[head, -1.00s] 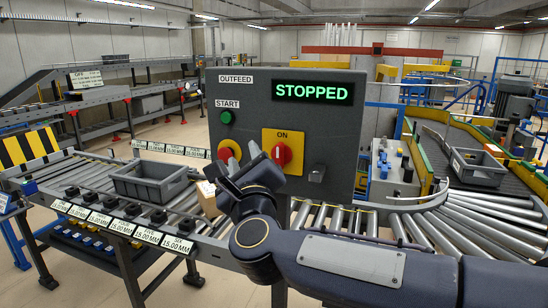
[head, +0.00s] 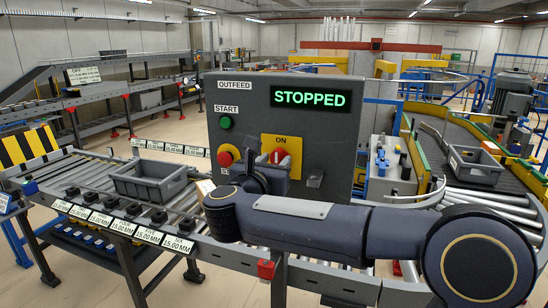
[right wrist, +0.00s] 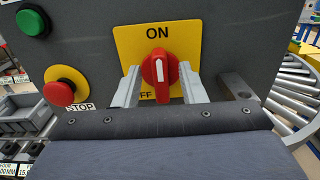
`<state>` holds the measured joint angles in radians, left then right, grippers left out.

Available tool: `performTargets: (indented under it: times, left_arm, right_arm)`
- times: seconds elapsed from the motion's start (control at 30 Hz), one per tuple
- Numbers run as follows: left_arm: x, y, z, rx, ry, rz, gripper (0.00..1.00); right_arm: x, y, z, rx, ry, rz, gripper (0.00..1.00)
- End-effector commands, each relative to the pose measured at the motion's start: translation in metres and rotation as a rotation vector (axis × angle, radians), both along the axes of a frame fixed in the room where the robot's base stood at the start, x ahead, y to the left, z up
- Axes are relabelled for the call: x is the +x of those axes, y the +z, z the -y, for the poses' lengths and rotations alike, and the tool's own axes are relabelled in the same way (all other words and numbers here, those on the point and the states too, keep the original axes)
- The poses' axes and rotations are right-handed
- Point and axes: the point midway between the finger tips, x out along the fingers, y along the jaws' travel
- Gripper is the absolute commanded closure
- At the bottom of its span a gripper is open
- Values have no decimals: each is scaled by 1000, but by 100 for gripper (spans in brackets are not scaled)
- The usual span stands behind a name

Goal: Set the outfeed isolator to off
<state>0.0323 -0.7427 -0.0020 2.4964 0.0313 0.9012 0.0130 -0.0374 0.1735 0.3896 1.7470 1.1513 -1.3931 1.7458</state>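The outfeed isolator is a red rotary knob (head: 277,157) on a yellow plate (head: 295,146) on the grey outfeed panel. In the right wrist view the knob (right wrist: 159,72) has its white mark upright, toward ON. OFF, below it, is partly hidden. My right gripper (right wrist: 160,84) is open, its two fingers on either side of the knob's lower part, with a gap at least on the left. In the head view my right gripper (head: 266,172) is in front of the plate and hides its lower part. My left gripper is not in view.
The panel display (head: 311,97) reads STOPPED. A green start button (head: 226,122) and a red stop button (head: 226,158) on yellow sit left of the isolator. A grey bracket (head: 315,177) juts out at right. Roller conveyors with grey totes (head: 150,181) flank the panel.

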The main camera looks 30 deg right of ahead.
Motion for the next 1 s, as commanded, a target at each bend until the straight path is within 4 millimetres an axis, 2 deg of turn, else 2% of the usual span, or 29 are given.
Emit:
performTargets:
  times: [0.3, 0.5, 0.6, 1.0]
  left_arm:
    - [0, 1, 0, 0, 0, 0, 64]
    - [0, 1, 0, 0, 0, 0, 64]
    - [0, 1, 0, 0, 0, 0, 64]
    - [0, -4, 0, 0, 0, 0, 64]
  right_arm:
    - [2, 0, 3, 0, 0, 0, 64]
    - [2, 0, 3, -1, 0, 0, 90]
    - [2, 0, 2, -1, 0, 0, 100]
    - [2, -1, 1, -41, 2, -47, 100]
